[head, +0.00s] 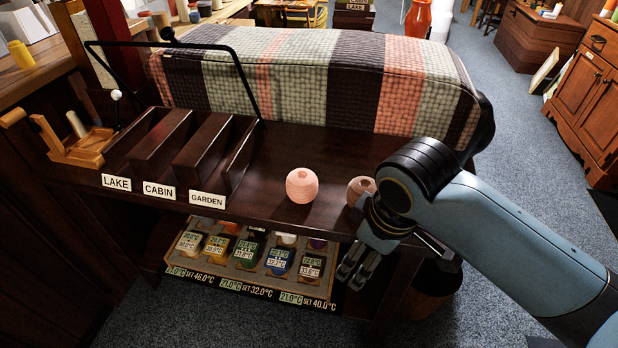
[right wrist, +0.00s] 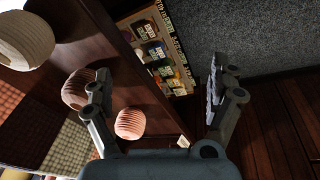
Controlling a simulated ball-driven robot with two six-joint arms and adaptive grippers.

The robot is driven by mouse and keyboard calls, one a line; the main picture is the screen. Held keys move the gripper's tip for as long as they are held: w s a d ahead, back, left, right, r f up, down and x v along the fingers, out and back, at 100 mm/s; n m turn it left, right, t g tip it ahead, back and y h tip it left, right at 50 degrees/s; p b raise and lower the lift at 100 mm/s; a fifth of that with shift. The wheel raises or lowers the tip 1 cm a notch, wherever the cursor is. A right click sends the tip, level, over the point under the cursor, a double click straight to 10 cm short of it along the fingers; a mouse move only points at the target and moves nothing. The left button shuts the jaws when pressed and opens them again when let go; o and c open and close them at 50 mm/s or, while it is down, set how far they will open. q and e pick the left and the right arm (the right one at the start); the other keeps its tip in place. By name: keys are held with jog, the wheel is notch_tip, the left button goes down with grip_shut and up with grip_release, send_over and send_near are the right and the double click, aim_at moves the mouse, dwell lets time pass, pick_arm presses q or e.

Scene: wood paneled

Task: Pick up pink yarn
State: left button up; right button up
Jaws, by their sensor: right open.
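Three round yarn balls show in the right wrist view: a pale one (right wrist: 25,40) at the top left, a dusky pink-brown one (right wrist: 78,86) partly behind one finger, and a pink one (right wrist: 130,123) lower down. In the head view a peach-pink ball (head: 301,186) sits on the dark table, and a duskier ball (head: 359,188) beside it is partly covered by my right arm. No third ball shows there. My right gripper (head: 358,266) is open and empty, pointing down by the table's front edge; its spread fingers also show in the wrist view (right wrist: 160,88). My left gripper is out of view.
Dark slotted trays (head: 160,150) labelled LAKE, CABIN and GARDEN stand left. A striped blanket roll (head: 310,80) lies along the back. A shelf of labelled jars (head: 250,258) sits under the table's front edge. The tabletop between trays and balls is clear.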

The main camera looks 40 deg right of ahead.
jog(key=w+r+n, duration=0.2)
jog(key=w+r, duration=0.1)
jog(key=r, duration=0.3)
jog(key=r+n+g+p, duration=0.1)
jog(key=r+n+g, duration=0.1)
jog(key=n, duration=0.9)
send_over(305, 173)
jog(key=shift+s+f+y, duration=0.1)
jog(key=shift+s+y, duration=0.2)
jog(key=shift+y, duration=0.1)
jog(key=shift+w, duration=0.35)
notch_tip(305, 173, down, 5)
jog(key=shift+f+b, duration=0.15)
jog(key=shift+b, duration=0.25)
notch_tip(305, 173, down, 5)
jog(key=shift+f+b, duration=0.1)
jog(key=shift+b, duration=0.35)
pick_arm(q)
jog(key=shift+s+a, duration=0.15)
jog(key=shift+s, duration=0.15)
pick_arm(e)
jog(key=c, duration=1.3)
